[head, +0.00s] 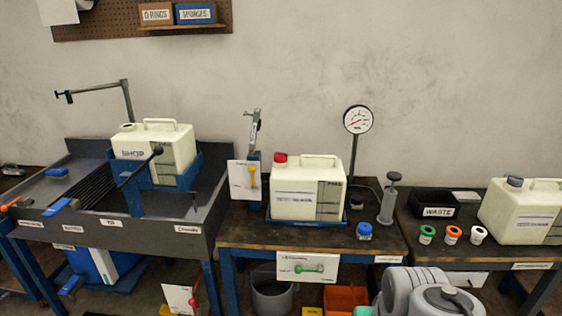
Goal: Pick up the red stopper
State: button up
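The red stopper (280,158) appears as a small red cap on the neck of the middle cream canister (296,187), at its upper left. The canister stands upright in a blue tray (282,220) on the middle bench. Its handle and a grey graduated strip are to the right of the stopper. My gripper is not in view. Rounded grey and white parts at the bottom right look like my own arm, well below and right of the stopper.
A clamp stand (254,135) rises just left of the canister, and a pressure gauge (358,120) stands behind right. The "SHOP" canister (152,148) sits in the sink at left.

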aim_at(279, 157)
jog(key=z, duration=0.75)
jog(key=i, duration=1.65)
jog(key=u, duration=4.05)
